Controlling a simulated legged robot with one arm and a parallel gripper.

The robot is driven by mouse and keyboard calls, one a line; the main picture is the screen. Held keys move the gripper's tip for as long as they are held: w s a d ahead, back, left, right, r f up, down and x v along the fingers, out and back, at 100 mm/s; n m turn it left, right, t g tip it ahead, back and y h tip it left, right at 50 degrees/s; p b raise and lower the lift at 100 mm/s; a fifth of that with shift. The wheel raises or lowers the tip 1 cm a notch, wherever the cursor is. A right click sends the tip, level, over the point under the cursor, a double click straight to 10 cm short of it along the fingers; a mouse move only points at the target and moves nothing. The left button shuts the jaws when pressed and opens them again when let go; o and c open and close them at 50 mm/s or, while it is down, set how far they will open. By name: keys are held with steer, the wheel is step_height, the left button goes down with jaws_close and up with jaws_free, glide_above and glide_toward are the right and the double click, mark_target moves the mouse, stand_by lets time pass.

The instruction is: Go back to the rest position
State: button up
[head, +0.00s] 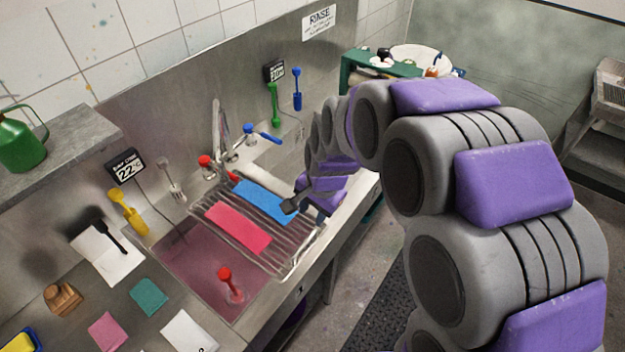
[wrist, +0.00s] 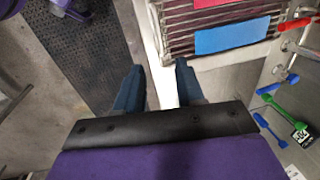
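My gripper (head: 291,206) is over the front edge of the sink counter, near the right end of the blue cloth (head: 262,198) in the head view. In the wrist view my gripper (wrist: 159,68) has its two fingers apart, with nothing between them. Below the gap I see the pale counter edge and dark floor. The blue cloth (wrist: 232,37) lies to the right of the fingers there, apart from them. My arm reaches in from the right side of the head view.
A pink cloth (head: 238,229) lies beside the blue one on the wire rack (head: 285,245) over the sink. A red-handled tool (head: 229,283) stands in the reddish basin (head: 190,265). Taps (head: 207,163) and hanging brushes line the back wall. Floor (head: 352,262) is open in front of the counter.

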steer(key=s+d+r+n+g+h+b, duration=0.1)
steer(key=s+d+n, duration=0.2)
steer(key=s+d, duration=0.4)
steer(key=s+d+r+n+g+b, duration=0.2)
steer(key=s+d+n, duration=0.2)
steer(key=s, duration=1.6)
steer(key=d, duration=0.2)
steer(key=shift+s+d+r+h, duration=0.25)
steer(key=shift+d+r+h, duration=0.05)
steer(key=shift+d+h, duration=0.1)
